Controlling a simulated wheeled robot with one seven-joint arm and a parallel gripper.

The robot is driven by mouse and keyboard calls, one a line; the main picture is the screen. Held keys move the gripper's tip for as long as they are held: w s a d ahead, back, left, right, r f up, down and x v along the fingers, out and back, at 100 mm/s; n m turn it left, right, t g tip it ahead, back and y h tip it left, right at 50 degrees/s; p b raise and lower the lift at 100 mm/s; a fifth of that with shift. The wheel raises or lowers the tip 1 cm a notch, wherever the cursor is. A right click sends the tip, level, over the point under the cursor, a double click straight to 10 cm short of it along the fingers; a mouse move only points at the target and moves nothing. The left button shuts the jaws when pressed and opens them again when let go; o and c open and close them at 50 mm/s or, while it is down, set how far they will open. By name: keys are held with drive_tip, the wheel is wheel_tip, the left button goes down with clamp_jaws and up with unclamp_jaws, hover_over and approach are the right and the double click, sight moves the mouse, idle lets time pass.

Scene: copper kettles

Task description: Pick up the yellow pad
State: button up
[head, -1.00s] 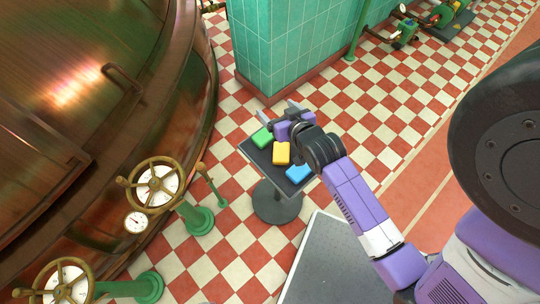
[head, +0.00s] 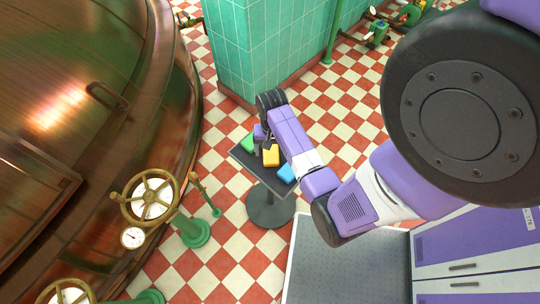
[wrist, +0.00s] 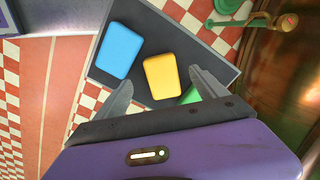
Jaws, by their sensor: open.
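The yellow pad (head: 271,156) lies on a small dark table (head: 245,158), between a green pad (head: 248,142) and a blue pad (head: 286,173). In the wrist view the yellow pad (wrist: 160,77) shows whole, a little beyond the fingertips and roughly between them. My gripper (wrist: 158,83) is open and empty, its two grey fingers spread apart. In the head view my gripper (head: 262,147) is over the table near the yellow and green pads, partly hidden by my arm.
The blue pad (wrist: 118,50) lies close beside the yellow pad. A green tiled pillar (head: 245,50) stands behind the table. A large copper kettle (head: 80,130) and brass valve wheels (head: 150,198) are at the left.

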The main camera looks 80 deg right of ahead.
sight(271, 158)
drive_tip(key=shift+w+d+f, duration=0.1)
drive_tip(key=shift+d+f, duration=0.05)
drive_tip(key=shift+f, duration=2.85)
drive_tip(key=c, duration=1.6)
drive_tip(key=shift+r, duration=0.15)
wheel_tip(271, 158, up, 20)
drive_tip(key=shift+f+p, duration=0.15)
drive_tip(key=shift+p, duration=0.35)
